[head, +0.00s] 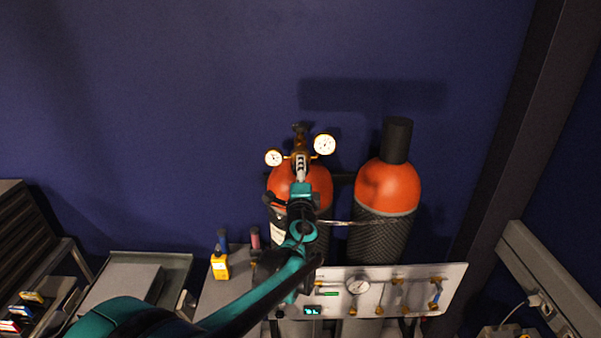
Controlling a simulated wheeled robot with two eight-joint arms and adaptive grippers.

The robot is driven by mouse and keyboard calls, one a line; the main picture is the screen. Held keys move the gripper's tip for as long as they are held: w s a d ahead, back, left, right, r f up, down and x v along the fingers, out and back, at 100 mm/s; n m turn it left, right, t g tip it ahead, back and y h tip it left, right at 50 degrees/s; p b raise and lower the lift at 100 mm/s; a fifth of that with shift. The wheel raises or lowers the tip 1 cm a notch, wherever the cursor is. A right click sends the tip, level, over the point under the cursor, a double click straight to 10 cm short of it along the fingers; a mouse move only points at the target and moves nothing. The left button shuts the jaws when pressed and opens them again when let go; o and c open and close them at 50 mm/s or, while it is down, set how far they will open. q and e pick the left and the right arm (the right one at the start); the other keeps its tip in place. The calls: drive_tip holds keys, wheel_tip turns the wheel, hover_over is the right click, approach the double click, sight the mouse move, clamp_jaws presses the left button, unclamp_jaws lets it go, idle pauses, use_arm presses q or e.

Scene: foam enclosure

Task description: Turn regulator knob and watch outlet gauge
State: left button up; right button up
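A brass regulator (300,153) with two round white gauges sits on top of the left orange cylinder (319,181). The smaller gauge (273,158) is on its left and the larger gauge (325,144) on its right; their needles are too small to read. My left gripper (301,164) reaches up in front of the cylinder, its fingertips at the front of the regulator. The fingers look close together, but they hide the knob, so I cannot tell whether they hold it. My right gripper is out of view.
A second orange cylinder (389,184) with a dark cap stands to the right, behind a strap. A white panel (443,283) with a gauge (358,284) and valves is below. A yellow device (220,266) and a grey tray (178,266) are at lower left.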

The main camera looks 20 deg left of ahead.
use_arm(q)
drive_tip(key=shift+m, duration=1.3)
drive_tip(key=shift+h, duration=0.3)
drive_tip(key=o, duration=1.2)
drive_tip(key=shift+d, duration=0.1)
drive_tip(key=shift+c, duration=0.2)
drive_tip(key=v, duration=1.2)
drive_tip(key=shift+f, duration=0.1)
